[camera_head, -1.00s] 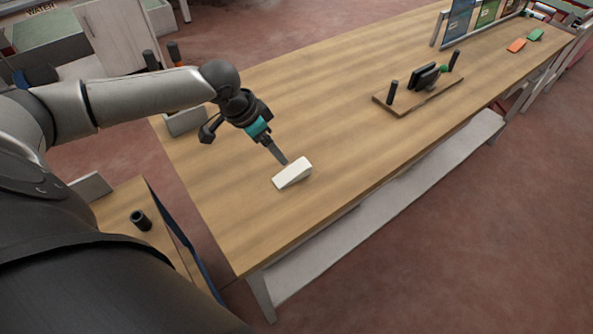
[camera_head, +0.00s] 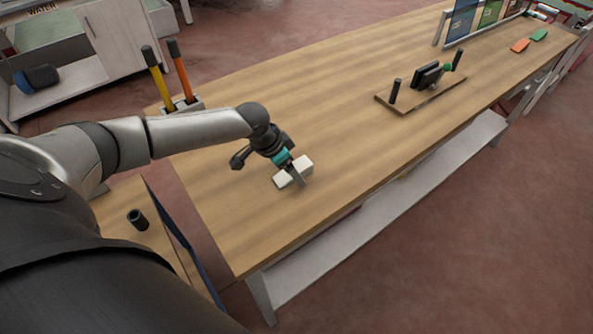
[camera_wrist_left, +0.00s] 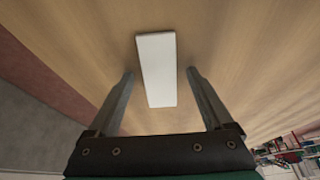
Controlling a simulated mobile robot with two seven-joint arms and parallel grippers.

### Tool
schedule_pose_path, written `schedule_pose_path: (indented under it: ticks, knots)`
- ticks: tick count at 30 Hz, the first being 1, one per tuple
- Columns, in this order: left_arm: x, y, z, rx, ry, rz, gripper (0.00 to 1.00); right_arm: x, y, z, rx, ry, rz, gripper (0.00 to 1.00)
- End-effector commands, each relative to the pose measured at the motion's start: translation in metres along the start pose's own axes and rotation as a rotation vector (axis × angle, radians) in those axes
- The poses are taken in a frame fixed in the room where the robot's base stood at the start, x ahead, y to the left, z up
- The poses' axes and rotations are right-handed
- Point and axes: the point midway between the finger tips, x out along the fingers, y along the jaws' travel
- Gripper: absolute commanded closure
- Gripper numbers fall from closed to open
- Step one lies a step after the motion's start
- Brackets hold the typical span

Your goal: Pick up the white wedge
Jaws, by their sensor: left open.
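The white wedge (camera_head: 281,181) lies on the wooden table near its front left part. In the left wrist view the white wedge (camera_wrist_left: 157,68) shows as a pale long block, with its near end between the fingers. My left gripper (camera_head: 296,181) is above the wedge, its fingers pointing down and hiding part of it. In the left wrist view my left gripper (camera_wrist_left: 160,88) is open, with a gap between each finger and the wedge. My right gripper is not in view.
The wooden table (camera_head: 330,120) is clear around the wedge. A board with black handles (camera_head: 420,95) stands further right. A holder with yellow and orange handled tools (camera_head: 180,104) is at the left edge. Orange (camera_head: 520,46) and green (camera_head: 539,35) pieces lie at the far end.

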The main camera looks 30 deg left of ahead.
Motion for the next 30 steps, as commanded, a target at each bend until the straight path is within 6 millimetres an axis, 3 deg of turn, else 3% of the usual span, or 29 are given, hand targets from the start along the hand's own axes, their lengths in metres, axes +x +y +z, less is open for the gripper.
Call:
schedule_pose_path:
  ticks: [4, 26, 30]
  knots:
    - [-0.0005, 0.0000, -0.0002, 0.000, 0.000, 0.000, 0.15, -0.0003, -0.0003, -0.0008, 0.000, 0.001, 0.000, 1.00]
    - [-0.0006, 0.0001, 0.0002, 0.000, -0.001, 0.000, 0.97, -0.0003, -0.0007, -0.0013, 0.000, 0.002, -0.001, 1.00]
    - [-0.0007, 0.0000, -0.0001, 0.000, 0.000, 0.000, 1.00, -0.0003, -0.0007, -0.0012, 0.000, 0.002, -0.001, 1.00]
